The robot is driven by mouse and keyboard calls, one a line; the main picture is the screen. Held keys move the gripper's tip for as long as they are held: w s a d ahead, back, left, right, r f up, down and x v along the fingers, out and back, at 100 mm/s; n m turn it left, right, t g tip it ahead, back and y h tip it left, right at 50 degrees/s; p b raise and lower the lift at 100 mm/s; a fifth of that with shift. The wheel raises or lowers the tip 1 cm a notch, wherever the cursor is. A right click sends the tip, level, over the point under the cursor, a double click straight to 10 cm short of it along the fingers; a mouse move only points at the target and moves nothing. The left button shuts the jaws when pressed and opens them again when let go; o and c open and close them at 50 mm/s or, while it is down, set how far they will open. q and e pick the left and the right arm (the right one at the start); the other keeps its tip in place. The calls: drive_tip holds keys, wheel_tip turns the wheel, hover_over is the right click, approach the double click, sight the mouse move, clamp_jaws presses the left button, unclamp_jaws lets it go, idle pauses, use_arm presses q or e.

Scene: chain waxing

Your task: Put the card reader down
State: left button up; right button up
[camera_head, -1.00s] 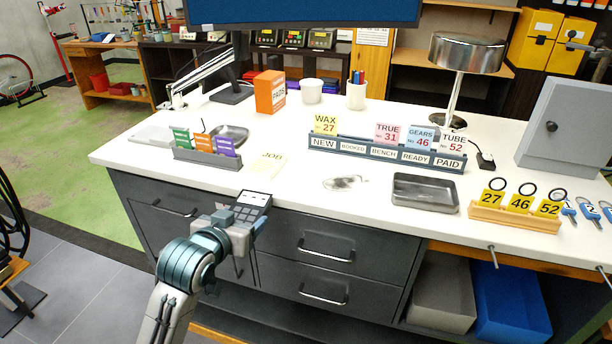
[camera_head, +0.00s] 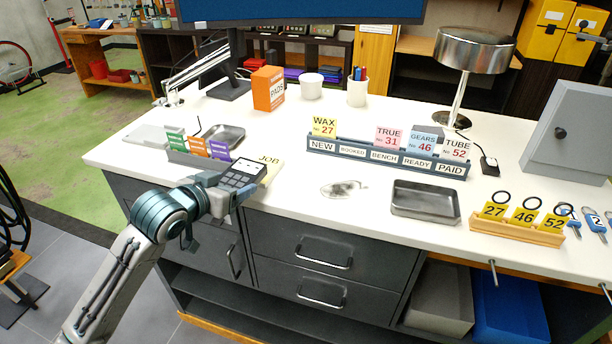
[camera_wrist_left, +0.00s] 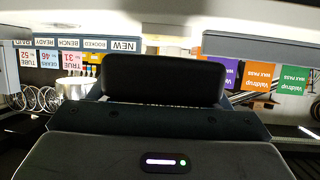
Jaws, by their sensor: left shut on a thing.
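The card reader (camera_head: 242,174) is dark with a light screen and a keypad. My left gripper (camera_head: 222,196) is shut on it and holds it at the counter's front edge, in front of the JOB card. In the left wrist view a dark body (camera_wrist_left: 165,80), likely the card reader, fills the middle between the gripper parts. Whether the reader touches the counter (camera_head: 290,205) cannot be told. The JOB card (camera_head: 270,160) is partly hidden behind the reader. My right gripper is not in view.
A card holder (camera_head: 190,160) with green, orange and purple cards stands just left of the reader. A metal tray (camera_head: 425,216), a clear bag (camera_head: 343,189) and the labelled job rack (camera_head: 375,163) lie to the right. White counter between them is bare.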

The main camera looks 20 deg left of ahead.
use_arm(q)
drive_tip(key=shift+w+a+r, duration=0.15)
drive_tip(key=shift+w, duration=0.25)
drive_tip(key=shift+s+r, duration=0.15)
drive_tip(key=shift+s, duration=0.15)
drive_tip(key=shift+w+d, duration=0.1)
drive_tip(key=shift+d, duration=0.1)
drive_tip(key=shift+w+d, duration=0.15)
drive_tip(key=shift+w, duration=0.05)
drive_tip(key=p, duration=0.6)
hover_over(299, 191)
drive_tip(key=s+a, duration=0.1)
drive_tip(key=a, duration=0.1)
drive_tip(key=shift+s+d+f, duration=0.1)
drive_tip(key=shift+s+f, duration=0.1)
drive_tip(key=shift+f, duration=0.35)
drive_tip(key=shift+w+d+f, duration=0.15)
drive_tip(key=shift+w+d, duration=0.2)
drive_tip(key=shift+w+d+f+p, duration=0.25)
drive_tip(key=shift+d+f+p, duration=0.05)
drive_tip(key=shift+f+p, duration=0.25)
drive_tip(key=shift+w+d+f+p, duration=0.2)
drive_tip(key=shift+d+f+p, duration=0.1)
drive_tip(key=shift+f+p, duration=0.55)
drive_tip(key=shift+f, duration=0.2)
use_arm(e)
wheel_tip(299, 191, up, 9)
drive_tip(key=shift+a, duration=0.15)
